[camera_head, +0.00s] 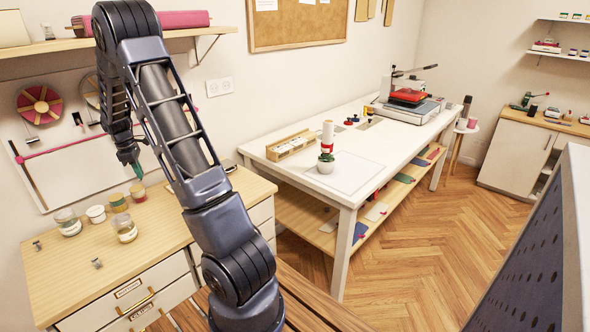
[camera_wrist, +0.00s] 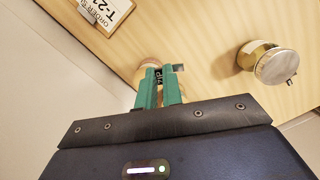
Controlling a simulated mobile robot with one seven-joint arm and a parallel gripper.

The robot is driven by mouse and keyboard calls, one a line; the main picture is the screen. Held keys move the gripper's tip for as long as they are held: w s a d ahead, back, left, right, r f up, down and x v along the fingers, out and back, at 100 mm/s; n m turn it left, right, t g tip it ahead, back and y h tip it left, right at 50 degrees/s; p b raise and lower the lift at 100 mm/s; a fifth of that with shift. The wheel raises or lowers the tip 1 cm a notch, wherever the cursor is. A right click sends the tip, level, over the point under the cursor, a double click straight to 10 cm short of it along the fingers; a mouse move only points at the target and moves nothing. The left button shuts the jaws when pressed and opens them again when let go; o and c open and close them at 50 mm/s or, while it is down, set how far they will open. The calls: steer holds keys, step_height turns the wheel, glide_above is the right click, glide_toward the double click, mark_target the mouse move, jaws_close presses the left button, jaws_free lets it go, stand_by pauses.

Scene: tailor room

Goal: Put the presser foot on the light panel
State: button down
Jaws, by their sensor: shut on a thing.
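My gripper (camera_head: 138,170) is above the wooden cabinet top at the left, fingers pointing down. In the wrist view its green fingers (camera_wrist: 161,82) are shut on a small dark metal piece (camera_wrist: 159,76), which looks like the presser foot; the fingers hide most of it. In the head view the held piece is too small to make out. A thin pale rectangle, which looks like the light panel (camera_head: 362,177), lies flat on the white table, well to the right of my gripper.
Glass jars (camera_head: 124,229) and small lidded pots stand on the cabinet top (camera_head: 165,235). A wooden box (camera_head: 292,145) stands behind the panel. A heat press (camera_head: 408,100) stands at the table's far end. The panel's right part is clear.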

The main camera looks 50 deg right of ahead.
steer(key=s+d+r+m, duration=0.1)
steer(key=s+d+m, duration=0.1)
steer(key=d, duration=1.3)
steer(key=s+d+r+m, duration=0.1)
steer(key=s+d+m, duration=0.15)
steer(key=d, duration=1.25)
steer(key=s+d+r+m, duration=0.1)
steer(key=s+d+r, duration=0.1)
steer(key=d, duration=1.3)
step_height(320, 180, up, 6)
steer(key=m+y, duration=0.1)
steer(key=m, duration=0.6)
glide_above(343, 158)
steer(key=shift+g, duration=0.4)
steer(key=f, duration=1.9)
steer(key=shift+w+a+f, duration=0.1)
steer(key=shift+w+f, duration=0.2)
steer(key=shift+f, duration=0.1)
steer(key=shift+f, duration=0.1)
